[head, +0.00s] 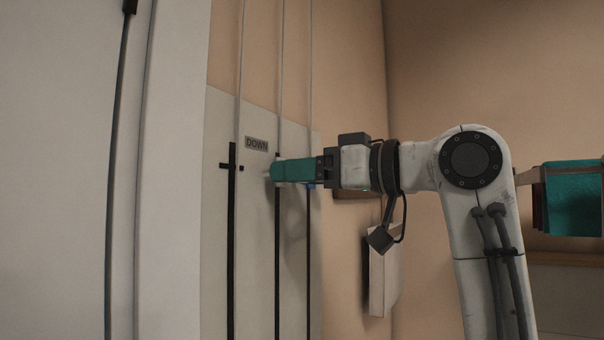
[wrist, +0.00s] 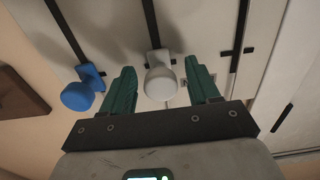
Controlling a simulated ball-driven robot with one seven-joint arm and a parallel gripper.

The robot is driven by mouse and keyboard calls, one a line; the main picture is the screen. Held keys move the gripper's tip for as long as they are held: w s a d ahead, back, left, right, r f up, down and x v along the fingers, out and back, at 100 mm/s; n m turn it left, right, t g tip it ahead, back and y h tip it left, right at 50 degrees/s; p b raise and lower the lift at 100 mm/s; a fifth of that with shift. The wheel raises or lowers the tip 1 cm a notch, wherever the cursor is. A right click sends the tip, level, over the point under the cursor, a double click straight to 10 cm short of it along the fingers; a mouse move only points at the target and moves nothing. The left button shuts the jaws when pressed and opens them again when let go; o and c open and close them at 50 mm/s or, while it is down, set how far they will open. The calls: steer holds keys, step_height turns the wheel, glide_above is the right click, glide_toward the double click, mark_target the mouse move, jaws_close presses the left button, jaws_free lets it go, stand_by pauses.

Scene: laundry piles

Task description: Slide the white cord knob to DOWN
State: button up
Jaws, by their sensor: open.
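The white cord knob (wrist: 160,82) sits on the middle slot (head: 277,250) of the pale wall panel (head: 213,125). In the wrist view it lies between my gripper's two teal fingers, with a small gap on each side. My gripper (head: 273,171) is open at the upper part of that slot, and its fingers hide most of the knob in the head view. The DOWN label (head: 256,144) is at the panel's top, just above and left of my fingers. I cannot tell whether a finger touches the knob.
A blue knob (wrist: 78,95) sits on the neighbouring slot, close to one finger; it also shows in the head view (head: 311,185). The left slot (head: 231,250) has a black crossbar. A pale box-like object (head: 380,275) is on the wall below my wrist. Teal cloth (head: 573,200) hangs at right.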

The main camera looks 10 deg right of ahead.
steer(key=b+v, duration=0.3)
steer(key=v, duration=0.7)
steer(key=shift+s+d+b, duration=0.25)
steer(key=shift+d+b, duration=0.05)
steer(key=shift+b, duration=0.05)
steer(key=shift+f, duration=0.1)
steer(key=w+d+f+m+h, duration=0.2)
steer(key=w+f+m, duration=0.3)
steer(key=f, duration=0.9)
steer(key=s+d+f+m+g+h, duration=0.1)
steer(key=d+f+m+h, duration=0.15)
steer(key=f, duration=1.35)
steer(key=s+d+f+m+h, duration=0.1)
steer(key=f+h, duration=0.2)
steer(key=f, duration=1.4)
steer(key=s+d+f+m+g+h, duration=0.1)
steer(key=s+f+g+h, duration=0.1)
steer(key=s+f, duration=0.55)
steer(key=s+d+f+m+g+h, duration=0.15)
steer(key=s+f, duration=0.35)
steer(key=f, duration=0.6)
steer(key=s+d+f+g+h, duration=0.1)
steer(key=s+f, duration=0.4)
steer(key=s, duration=0.6)
steer(key=s+d+f+g+h, duration=0.2)
steer(key=s+f, duration=0.4)
steer(key=s, duration=0.5)
steer(key=shift+s+d+g, duration=0.3)
steer(key=shift+d+g, duration=0.45)
steer(key=shift+g, duration=0.5)
